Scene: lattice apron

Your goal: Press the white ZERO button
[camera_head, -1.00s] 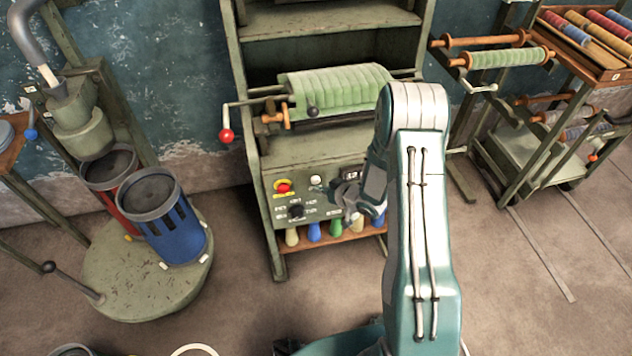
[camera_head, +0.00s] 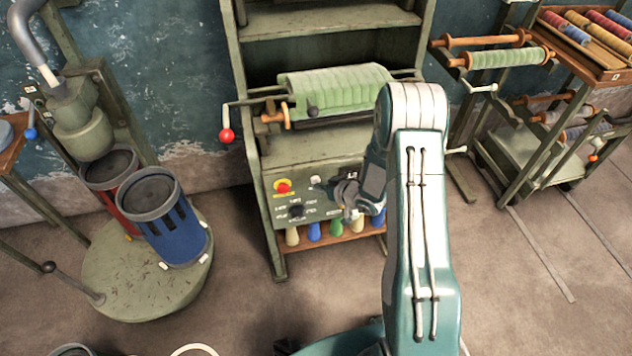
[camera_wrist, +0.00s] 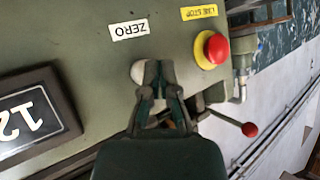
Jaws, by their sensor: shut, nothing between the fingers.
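The white ZERO button (camera_wrist: 138,72) is on the green control panel, beside its ZERO label (camera_wrist: 129,30) in the wrist view. It also shows in the head view (camera_head: 316,181), near the top of the panel. My gripper (camera_wrist: 152,68) is shut and empty, its fingertips overlapping the button's edge and hiding part of it in the wrist view. Whether the tips touch the button cannot be told. In the head view my gripper (camera_head: 338,190) is just right of the button, in front of the panel.
A red LINE STOP button (camera_wrist: 212,49) on a yellow base sits close to the ZERO button. A number display (camera_wrist: 32,115) is on the other side. A crank with a red knob (camera_head: 226,135) sticks out left of the rack.

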